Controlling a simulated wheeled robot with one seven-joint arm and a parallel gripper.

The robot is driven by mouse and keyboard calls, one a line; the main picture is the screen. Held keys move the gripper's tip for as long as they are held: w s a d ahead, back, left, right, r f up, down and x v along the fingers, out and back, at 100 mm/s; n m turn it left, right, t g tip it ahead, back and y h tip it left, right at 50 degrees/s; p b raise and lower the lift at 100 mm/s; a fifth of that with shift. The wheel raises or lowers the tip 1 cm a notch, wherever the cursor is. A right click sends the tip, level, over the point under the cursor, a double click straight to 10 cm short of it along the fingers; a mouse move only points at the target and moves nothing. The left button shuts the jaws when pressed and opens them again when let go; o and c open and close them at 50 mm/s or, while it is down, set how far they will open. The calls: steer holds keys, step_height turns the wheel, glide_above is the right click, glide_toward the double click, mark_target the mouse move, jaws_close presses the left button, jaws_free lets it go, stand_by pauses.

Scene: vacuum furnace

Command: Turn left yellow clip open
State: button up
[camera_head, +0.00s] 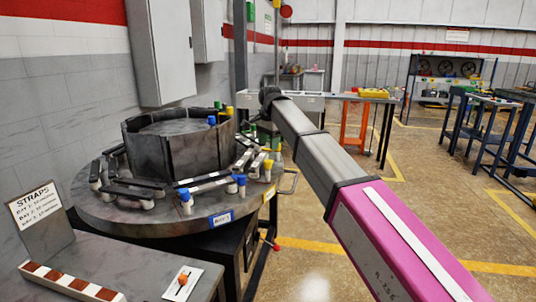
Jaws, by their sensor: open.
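A round grey furnace table (105,213) stands at the left with a dark open-topped ring (150,155) on it. One yellow clip (230,111) shows at the ring's upper right edge, beside a green one. Another yellow clip (268,164) sits on the right side of the table, near the end of a strap bar. Both are small, and I cannot tell whether either is open or shut. My arm (330,160) reaches from the lower right towards the table's far right side. Its far end stops at a dark joint; I cannot make out my gripper beyond it.
Blue clips (185,195) and dark bars (132,192) lie around the table. A bench with a STRAPS sign (35,203) is at front left. Grey cabinets (160,50) hang on the wall. Workbenches stand at the right; the floor between is clear.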

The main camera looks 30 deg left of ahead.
steer(key=shift+r, duration=1.1)
